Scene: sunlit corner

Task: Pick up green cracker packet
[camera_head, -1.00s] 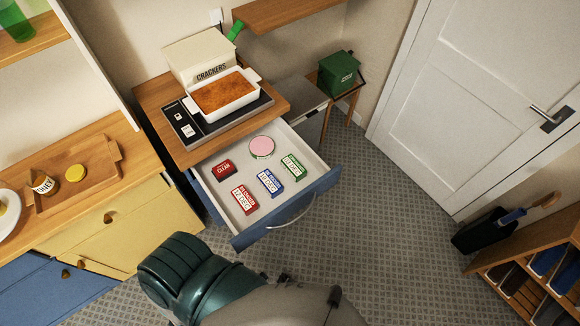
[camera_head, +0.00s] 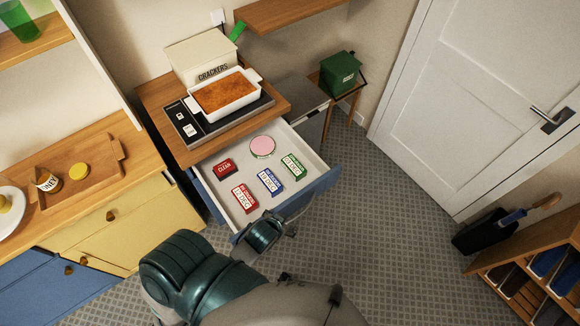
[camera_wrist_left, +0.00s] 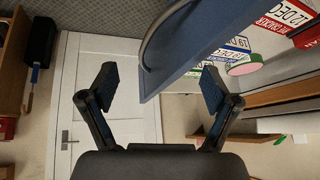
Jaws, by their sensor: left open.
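The green cracker packet (camera_head: 293,166) lies in the open drawer (camera_head: 322,180), at the right side near the drawer front. Its white label faces up. My left gripper (camera_head: 268,233) is at the outer side of the drawer front, below and left of the packet in the head view, and holds nothing. The left wrist view shows its two fingers (camera_wrist_left: 160,87) spread apart, with the blue drawer front (camera_wrist_left: 205,40) beyond them. My right gripper is not in view.
A blue packet (camera_head: 270,181), a red packet (camera_head: 244,198), a small red box (camera_head: 224,169) and a round pink tin (camera_head: 262,146) share the drawer. The drawer handle (camera_head: 298,212) sticks out in front. A white baking dish (camera_head: 228,105) stands on the cabinet above.

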